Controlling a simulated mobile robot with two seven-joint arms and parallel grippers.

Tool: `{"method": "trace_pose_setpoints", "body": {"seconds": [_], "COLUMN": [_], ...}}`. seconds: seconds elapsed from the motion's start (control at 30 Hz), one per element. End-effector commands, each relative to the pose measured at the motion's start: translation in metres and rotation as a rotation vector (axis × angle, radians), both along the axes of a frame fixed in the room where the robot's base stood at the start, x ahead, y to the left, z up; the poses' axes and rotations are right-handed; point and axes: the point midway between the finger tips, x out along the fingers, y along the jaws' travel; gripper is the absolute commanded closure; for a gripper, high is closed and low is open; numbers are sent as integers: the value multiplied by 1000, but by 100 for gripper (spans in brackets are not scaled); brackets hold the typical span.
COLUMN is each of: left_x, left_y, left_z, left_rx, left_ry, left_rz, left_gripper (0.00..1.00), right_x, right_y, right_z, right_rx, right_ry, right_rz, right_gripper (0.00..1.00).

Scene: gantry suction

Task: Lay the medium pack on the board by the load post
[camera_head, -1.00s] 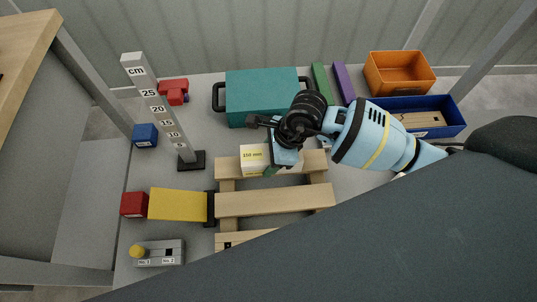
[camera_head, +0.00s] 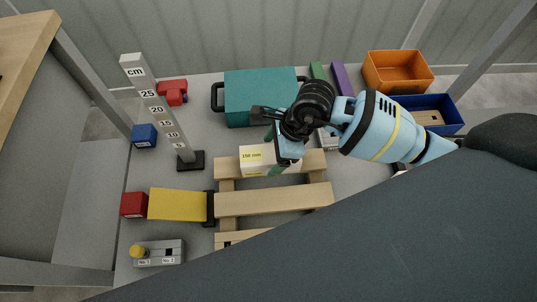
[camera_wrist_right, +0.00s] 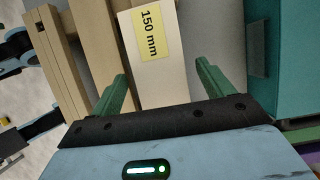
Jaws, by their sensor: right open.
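A pale pack with a yellow "150 mm" label (camera_head: 251,156) lies on the rear slat of the wooden rack (camera_head: 314,163); I take it for the medium pack. It also shows in the right wrist view (camera_wrist_right: 160,65). My right gripper (camera_head: 273,154) is open over its right part. In the right wrist view the green fingers (camera_wrist_right: 160,75) stand on either side of the pack; contact cannot be told. The gripper body hides the pack's right end in the head view. A grey post with a cm scale (camera_head: 156,100) stands left of the rack.
A teal case (camera_head: 250,98) lies close behind the pack. An orange bin (camera_head: 397,72) and a blue bin (camera_head: 450,115) stand at the right rear. A yellow block (camera_head: 177,205) and a red block (camera_head: 133,205) lie left of the rack. Bare surface shows around the post.

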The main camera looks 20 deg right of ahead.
Motion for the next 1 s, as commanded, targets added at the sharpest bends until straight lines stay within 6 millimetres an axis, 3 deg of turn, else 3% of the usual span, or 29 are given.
{"method": "trace_pose_setpoints", "body": {"seconds": [0.1, 0.3, 1.0], "left_x": [1, -2, -4], "left_y": [-1, -1, -1], "left_z": [4, 4, 3], "left_rx": [-3, -4, -2], "left_ry": [-3, 3, 8], "left_rz": [4, 7, 3], "left_gripper": [55, 55, 55], "right_x": [-1, -3, -4], "right_y": [-8, -15, -16], "right_z": [20, 39, 42], "right_rx": [-1, 1, 1], "right_ry": [-4, -4, -2], "right_rz": [0, 0, 1], "right_gripper": [20, 20, 20]}}
